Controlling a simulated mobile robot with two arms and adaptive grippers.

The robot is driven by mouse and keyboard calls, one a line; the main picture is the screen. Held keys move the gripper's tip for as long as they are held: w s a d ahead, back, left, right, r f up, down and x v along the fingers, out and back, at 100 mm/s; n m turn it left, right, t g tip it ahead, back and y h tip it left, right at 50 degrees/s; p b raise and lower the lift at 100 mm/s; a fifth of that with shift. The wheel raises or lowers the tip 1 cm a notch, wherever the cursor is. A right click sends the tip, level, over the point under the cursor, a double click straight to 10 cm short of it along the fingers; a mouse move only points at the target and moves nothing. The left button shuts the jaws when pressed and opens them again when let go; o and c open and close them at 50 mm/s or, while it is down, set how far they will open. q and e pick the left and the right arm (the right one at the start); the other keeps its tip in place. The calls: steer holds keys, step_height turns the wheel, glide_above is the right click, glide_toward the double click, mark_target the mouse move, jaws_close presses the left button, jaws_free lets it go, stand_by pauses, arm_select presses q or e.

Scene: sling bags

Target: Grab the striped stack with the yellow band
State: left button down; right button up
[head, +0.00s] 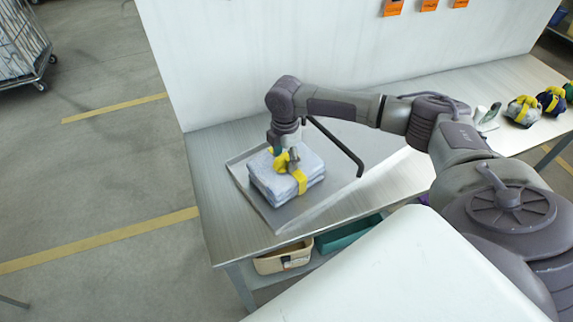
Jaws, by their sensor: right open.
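A folded blue-grey stack (270,183) with a yellow band (299,179) lies on a metal tray on the table, left of centre in the head view. Its stripes are too small to make out clearly. My right gripper (285,160) points down over the top of the stack, at the yellow knot, and is open. It hides part of the knot, and I cannot tell whether its fingers touch the band. My left gripper is not in view.
Small bundles (523,110) with yellow ties sit at the table's far right. A white wall panel (330,60) stands behind. Bins (283,259) sit on the shelf below.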

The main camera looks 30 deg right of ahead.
jaws_close()
stand_by(0.3)
steer(key=shift+r, duration=0.1)
